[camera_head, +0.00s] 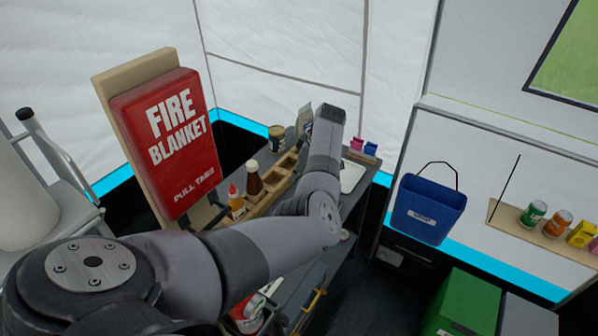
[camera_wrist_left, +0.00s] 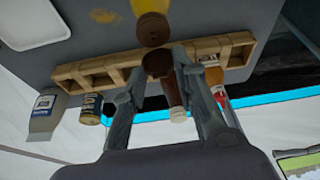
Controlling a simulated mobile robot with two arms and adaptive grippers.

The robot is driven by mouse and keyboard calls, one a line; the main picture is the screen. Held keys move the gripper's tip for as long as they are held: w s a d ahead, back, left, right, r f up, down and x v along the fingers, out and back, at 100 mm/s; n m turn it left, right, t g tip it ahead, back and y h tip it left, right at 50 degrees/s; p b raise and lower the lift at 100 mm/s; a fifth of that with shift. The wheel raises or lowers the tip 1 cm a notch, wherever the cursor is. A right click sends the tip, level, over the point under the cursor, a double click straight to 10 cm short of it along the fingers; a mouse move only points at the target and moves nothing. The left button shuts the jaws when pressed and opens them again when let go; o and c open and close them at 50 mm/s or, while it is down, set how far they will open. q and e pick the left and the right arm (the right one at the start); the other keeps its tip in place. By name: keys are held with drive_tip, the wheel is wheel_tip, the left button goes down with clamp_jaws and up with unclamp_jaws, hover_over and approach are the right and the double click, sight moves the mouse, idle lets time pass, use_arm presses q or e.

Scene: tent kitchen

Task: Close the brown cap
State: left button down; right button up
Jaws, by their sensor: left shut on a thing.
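In the left wrist view, my left gripper (camera_wrist_left: 158,64) is shut on a round brown cap (camera_wrist_left: 157,64), held between its fingertips. A yellow-amber bottle or jar (camera_wrist_left: 152,24) is right by the cap. I cannot tell whether they touch. In the head view my left arm reaches over the counter, and its wrist hides the fingers, the cap and the amber bottle. My right gripper is not in view.
A wooden rack (camera_wrist_left: 98,72) runs along the counter. A dark-brown sauce bottle (camera_head: 253,178) and a red-tipped bottle (camera_head: 236,203) stand by it. A jar (camera_head: 277,138) is at the back. A white tray (camera_head: 352,176) lies right of my wrist. A fire blanket box (camera_head: 170,140) stands left.

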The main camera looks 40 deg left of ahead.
use_arm(q)
drive_tip(key=shift+w+d+f+g+y+b, duration=0.1)
drive_tip(key=shift+d+f+g+y+b, duration=0.2)
drive_tip(key=shift+y+b, duration=0.35)
drive_tip(key=shift+d+f+y+b, duration=0.1)
drive_tip(key=shift+d+y+b, duration=0.3)
drive_tip(key=shift+y+b, duration=0.2)
drive_tip(key=shift+d+r, duration=0.1)
drive_tip(key=shift+y, duration=0.25)
drive_tip(key=c, duration=1.2)
unclamp_jaws()
drive_tip(key=shift+c, duration=0.2)
drive_tip(key=shift+r, duration=0.15)
drive_tip(key=v, duration=1.1)
drive_tip(key=shift+d+r, duration=0.25)
drive_tip(key=shift+r, duration=0.05)
drive_tip(key=shift+c, duration=0.2)
